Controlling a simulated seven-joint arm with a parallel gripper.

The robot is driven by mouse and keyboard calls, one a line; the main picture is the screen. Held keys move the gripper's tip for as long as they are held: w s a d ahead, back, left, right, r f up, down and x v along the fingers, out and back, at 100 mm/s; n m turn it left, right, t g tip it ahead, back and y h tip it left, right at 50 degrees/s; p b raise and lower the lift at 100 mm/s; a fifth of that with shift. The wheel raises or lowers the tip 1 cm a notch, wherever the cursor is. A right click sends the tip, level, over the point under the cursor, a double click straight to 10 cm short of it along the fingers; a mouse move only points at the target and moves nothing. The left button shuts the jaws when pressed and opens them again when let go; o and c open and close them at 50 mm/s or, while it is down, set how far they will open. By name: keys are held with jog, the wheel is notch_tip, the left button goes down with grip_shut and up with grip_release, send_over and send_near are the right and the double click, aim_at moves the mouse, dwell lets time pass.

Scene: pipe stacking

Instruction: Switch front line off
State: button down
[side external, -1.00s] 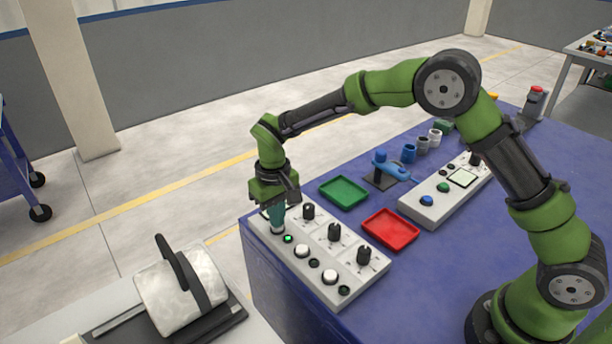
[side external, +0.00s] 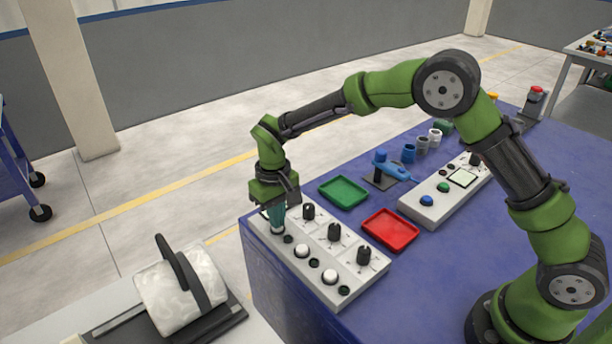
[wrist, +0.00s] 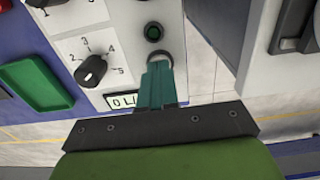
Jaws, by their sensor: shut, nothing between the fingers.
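The grey control panel (side external: 322,262) lies at the front left corner of the blue table. It has three rows, each with a black dial, a push button and a small lamp. My gripper (side external: 277,228) is shut and empty, its tips down on the button of the leftmost row. The fingers hide most of that button; its rim (wrist: 164,59) shows in the wrist view. The lamp (side external: 288,239) beside it is dark, and it also shows dark green in the wrist view (wrist: 154,32). A display (wrist: 123,100) beside the fingers is partly hidden; its text reads "0 L".
White buttons (side external: 302,250) and (side external: 330,277) of the other rows are close by. Black dials (side external: 308,212) stand up behind the gripper. A green tray (side external: 344,191), a red tray (side external: 390,229) and a second panel (side external: 440,196) lie further right.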

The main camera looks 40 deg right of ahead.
aim_at(287, 235)
jog(key=shift+r, duration=3.25)
jog(key=shift+f, duration=0.1)
jog(key=s+d+r+m+t, duration=0.1)
jog(key=s+d+r, duration=0.3)
jog(key=s, duration=0.4)
jog(key=s+d+r+m+t+y, duration=0.1)
jog(key=s+d+r+t, duration=0.2)
jog(key=s, duration=0.5)
jog(key=s+d+r+m+t+y, duration=0.1)
jog(key=s+d+r+m+t, duration=0.1)
jog(key=s+d+r, duration=0.4)
jog(key=shift+s+r+t, duration=0.4)
jog(key=shift+s+t, duration=0.2)
jog(key=shift+s, duration=0.5)
jog(key=c, duration=1.8)
grip_release()
jog(key=shift+c, duration=0.2)
